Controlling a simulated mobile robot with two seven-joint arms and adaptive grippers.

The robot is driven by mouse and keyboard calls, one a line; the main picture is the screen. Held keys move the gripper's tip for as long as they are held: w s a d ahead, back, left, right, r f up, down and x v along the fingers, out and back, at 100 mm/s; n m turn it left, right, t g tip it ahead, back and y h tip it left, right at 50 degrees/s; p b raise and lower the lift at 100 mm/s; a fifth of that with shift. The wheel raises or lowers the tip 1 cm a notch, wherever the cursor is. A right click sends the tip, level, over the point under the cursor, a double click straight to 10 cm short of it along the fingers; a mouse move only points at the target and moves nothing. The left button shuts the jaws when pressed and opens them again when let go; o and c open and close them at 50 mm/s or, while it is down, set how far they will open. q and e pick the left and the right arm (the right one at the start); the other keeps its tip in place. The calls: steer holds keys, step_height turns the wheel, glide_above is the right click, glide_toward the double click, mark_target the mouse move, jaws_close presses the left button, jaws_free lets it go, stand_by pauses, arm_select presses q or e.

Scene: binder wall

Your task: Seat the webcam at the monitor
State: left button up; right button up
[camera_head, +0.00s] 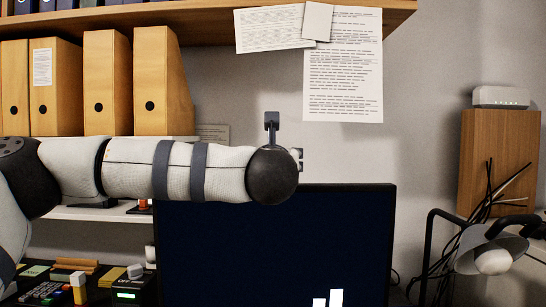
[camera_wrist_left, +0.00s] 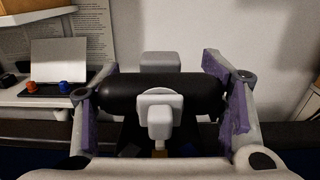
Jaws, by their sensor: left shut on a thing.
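The monitor (camera_head: 275,245) stands in the lower middle of the head view, its dark screen facing me. My left arm reaches across from the left, ending just above the monitor's top edge; its wrist hides most of the gripper there. In the left wrist view my left gripper (camera_wrist_left: 163,75) is shut on the webcam (camera_wrist_left: 118,93), a black rounded bar lying crosswise between the purple-padded fingers. A dark band, apparently the monitor's top edge (camera_wrist_left: 285,132), runs below and behind the webcam. I cannot tell whether the webcam touches it. My right gripper is out of view.
Orange binders (camera_head: 165,85) stand on a shelf at the left. Papers (camera_head: 343,70) hang on the wall below an upper wooden shelf (camera_head: 220,14). A desk lamp (camera_head: 490,250) and dark cables stand at the right, with a wooden box (camera_head: 490,150) behind. Small items crowd the lower left.

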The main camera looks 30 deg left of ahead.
arm_select(q)
steer(key=shift+f, duration=1.05)
steer(key=o, duration=1.4)
steer(key=shift+s, duration=0.1)
steer(key=v, duration=1.1)
steer(key=shift+s+d, duration=0.25)
steer(key=shift+s, duration=0.1)
